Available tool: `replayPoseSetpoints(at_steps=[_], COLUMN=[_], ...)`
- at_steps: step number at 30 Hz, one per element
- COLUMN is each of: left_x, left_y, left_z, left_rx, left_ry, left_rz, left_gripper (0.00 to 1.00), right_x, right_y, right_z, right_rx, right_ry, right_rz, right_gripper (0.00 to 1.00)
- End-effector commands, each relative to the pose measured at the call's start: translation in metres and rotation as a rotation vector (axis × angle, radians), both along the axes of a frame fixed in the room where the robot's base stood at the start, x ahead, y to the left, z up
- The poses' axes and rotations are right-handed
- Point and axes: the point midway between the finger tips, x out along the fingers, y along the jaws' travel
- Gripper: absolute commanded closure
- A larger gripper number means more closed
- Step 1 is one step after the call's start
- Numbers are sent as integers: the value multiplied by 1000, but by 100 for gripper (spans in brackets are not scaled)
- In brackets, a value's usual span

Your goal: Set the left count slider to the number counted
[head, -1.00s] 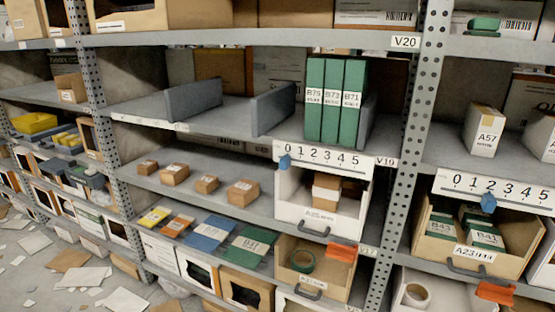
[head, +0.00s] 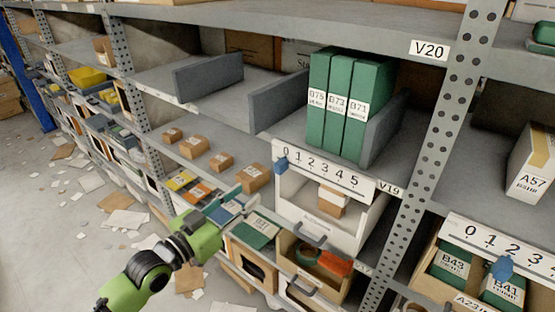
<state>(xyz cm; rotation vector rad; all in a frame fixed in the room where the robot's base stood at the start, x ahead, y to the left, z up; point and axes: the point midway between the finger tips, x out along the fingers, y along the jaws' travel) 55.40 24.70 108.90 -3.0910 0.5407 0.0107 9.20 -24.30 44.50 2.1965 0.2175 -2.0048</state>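The left count scale (head: 325,173) is a white strip marked 0 to 5 on the shelf edge, above a white bin (head: 300,211). Its blue slider (head: 281,165) sits at the 0 end. A few small brown and white cartons (head: 332,202) show inside the bin; the rest of its inside is hidden. The right scale (head: 490,238) has a blue slider (head: 502,268) near 2. My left gripper (head: 238,204) is left of and below the left scale, apart from its slider, in front of the flat packs. Its fingers are too unclear to tell open or shut. My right gripper is not in view.
Three green binders (head: 345,105) stand above the left scale. Small brown boxes (head: 221,161) line the shelf to its left. A perforated upright (head: 440,150) separates the bays. Paper scraps litter the floor.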

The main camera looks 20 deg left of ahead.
Motion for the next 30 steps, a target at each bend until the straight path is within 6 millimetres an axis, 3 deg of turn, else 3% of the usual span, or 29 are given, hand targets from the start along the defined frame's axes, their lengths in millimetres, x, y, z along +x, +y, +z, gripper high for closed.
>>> replayPoseSetpoints(at_steps=[5, 10, 21, 30], left_x=[12, 38, 102, 128], left_y=[-5, -14, -38, -47], left_z=[5, 7, 5, 2], left_rx=[-4, -5, -3, -1], left_ry=[-6, -7, -4, -4], left_rz=[-1, -1, -2, -2], left_gripper=[67, 67, 67, 67], right_x=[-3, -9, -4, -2], right_y=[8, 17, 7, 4], right_z=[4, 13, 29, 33], right_rx=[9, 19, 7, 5], right_ry=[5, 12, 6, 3], right_rz=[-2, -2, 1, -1], right_gripper=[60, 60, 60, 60])
